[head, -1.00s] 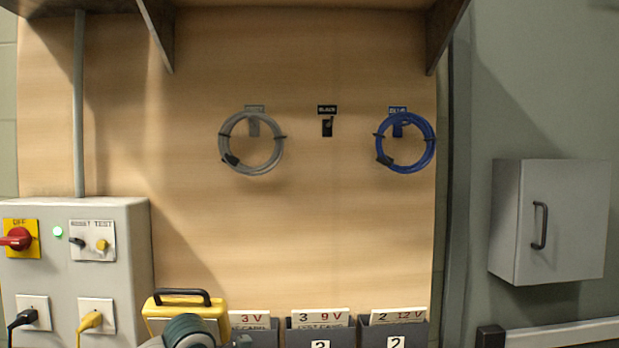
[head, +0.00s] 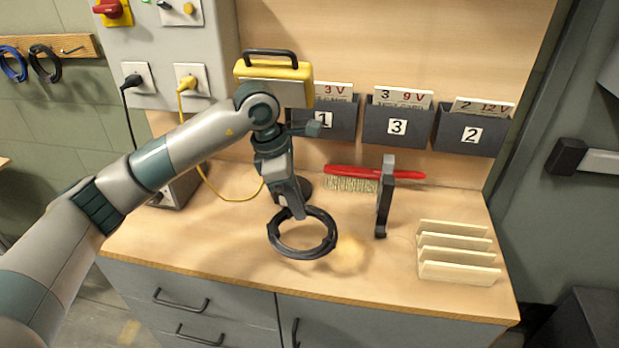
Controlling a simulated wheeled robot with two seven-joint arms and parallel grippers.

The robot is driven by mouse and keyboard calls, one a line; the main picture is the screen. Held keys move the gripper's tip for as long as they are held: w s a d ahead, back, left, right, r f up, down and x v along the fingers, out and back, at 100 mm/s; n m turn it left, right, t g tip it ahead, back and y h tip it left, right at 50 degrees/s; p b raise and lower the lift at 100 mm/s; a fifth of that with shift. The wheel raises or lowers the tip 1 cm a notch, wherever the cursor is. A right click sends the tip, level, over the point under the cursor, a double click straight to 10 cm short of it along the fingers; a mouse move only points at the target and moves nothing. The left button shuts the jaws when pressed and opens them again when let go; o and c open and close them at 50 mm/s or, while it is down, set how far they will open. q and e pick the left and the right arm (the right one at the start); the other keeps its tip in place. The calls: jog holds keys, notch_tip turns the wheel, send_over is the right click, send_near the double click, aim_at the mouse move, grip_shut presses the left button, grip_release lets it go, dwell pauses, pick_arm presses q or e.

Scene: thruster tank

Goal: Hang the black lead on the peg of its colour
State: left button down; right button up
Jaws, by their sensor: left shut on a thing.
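The black lead (head: 285,250) is a coiled ring in the middle of the head view, over the workbench. My left gripper (head: 297,212) is shut on the upper left part of the ring. The ring seems to be held just above the bench top, but I cannot tell the exact gap. My right gripper is not in view.
Numbered bins (head: 397,125) line the back. Another black coil (head: 46,62) and a blue coil (head: 12,65) hang at far left.

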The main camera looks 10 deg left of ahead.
aim_at(271, 228)
pick_arm(q)
jog(key=s+a+m, duration=0.1)
jog(key=s+m, duration=0.1)
jog(key=m, duration=0.1)
jog(key=s+a+f+m+g, duration=0.1)
jog(key=s+m, duration=0.1)
jog(key=m, duration=0.1)
jog(key=s+a+f+m+g, duration=0.1)
jog(key=s+a+m, duration=0.1)
jog(key=m, duration=0.1)
jog(key=shift+s+m+y, duration=0.3)
jog(key=shift+s+y, duration=0.1)
jog(key=s+a+f+m+g+y, duration=0.1)
jog(key=s+a+m+y, duration=0.1)
jog(key=s+a+m, duration=0.3)
jog(key=s+m, duration=0.4)
jog(key=m, duration=0.1)
jog(key=shift+f+m+g, duration=0.15)
jog(key=shift+m+g, duration=0.25)
